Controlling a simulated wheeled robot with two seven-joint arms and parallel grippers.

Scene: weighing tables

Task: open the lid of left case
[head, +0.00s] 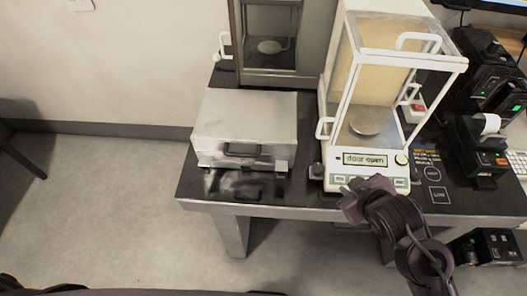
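The left case (246,113) is a silver-grey box with a dark handle (242,149) and two latches on its front side. It sits on the left part of the dark table, and its lid is shut. My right gripper (352,205) is at the table's front edge, in front of the white balance and to the right of the case, apart from the case. Its fingers are dark and small here, so I cannot tell whether they are open or shut. My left gripper is not in view.
A white balance (358,183) with glass walls stands right of the case, its display reading "door open". Another glass-walled balance (290,78) stands behind the case. Black devices (478,142) are at the right. Floor (110,210) left of the table is clear.

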